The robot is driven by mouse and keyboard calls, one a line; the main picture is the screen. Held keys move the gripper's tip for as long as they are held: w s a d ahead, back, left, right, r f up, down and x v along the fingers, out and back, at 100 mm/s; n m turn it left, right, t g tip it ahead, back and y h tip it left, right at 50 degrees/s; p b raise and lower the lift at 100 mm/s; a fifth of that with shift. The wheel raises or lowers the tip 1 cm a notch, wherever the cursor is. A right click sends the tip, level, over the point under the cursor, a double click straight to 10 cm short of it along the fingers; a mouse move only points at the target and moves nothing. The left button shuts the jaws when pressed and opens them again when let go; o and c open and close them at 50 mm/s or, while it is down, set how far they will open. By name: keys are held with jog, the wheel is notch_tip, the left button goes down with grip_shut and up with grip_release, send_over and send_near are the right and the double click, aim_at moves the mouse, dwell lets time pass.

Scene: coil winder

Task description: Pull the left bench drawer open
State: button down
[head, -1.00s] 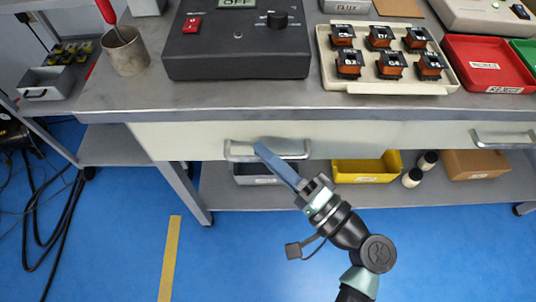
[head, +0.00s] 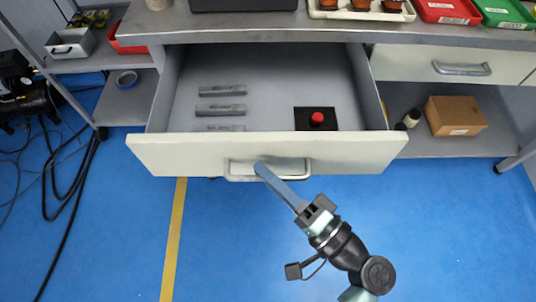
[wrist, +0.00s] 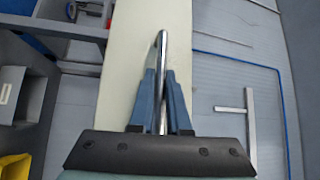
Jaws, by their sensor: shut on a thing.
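The left bench drawer (head: 150,156) stands well out from the bench, its inside in view from above. Its front also shows in the wrist view (wrist: 128,75). My gripper (head: 262,170) is shut on the drawer's metal bar handle (head: 298,172). In the wrist view the blue fingers (wrist: 162,95) lie on both sides of the handle bar (wrist: 161,60). Inside the drawer are several grey labelled bars (head: 221,109) on the left and a black plate with a red knob (head: 316,119) at the right front.
The right drawer (head: 462,68) is shut. Below it on the lower shelf stands a brown box (head: 455,115). Black cables (head: 75,190) lie on the floor at the left. The blue floor (head: 440,230) in front is clear, with a yellow stripe (head: 174,235).

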jog(key=shift+s, duration=1.05)
jog(key=c, duration=0.9)
grip_release()
jog(key=p+v, duration=0.1)
jog(key=v, duration=1.2)
jog(key=shift+s, duration=0.1)
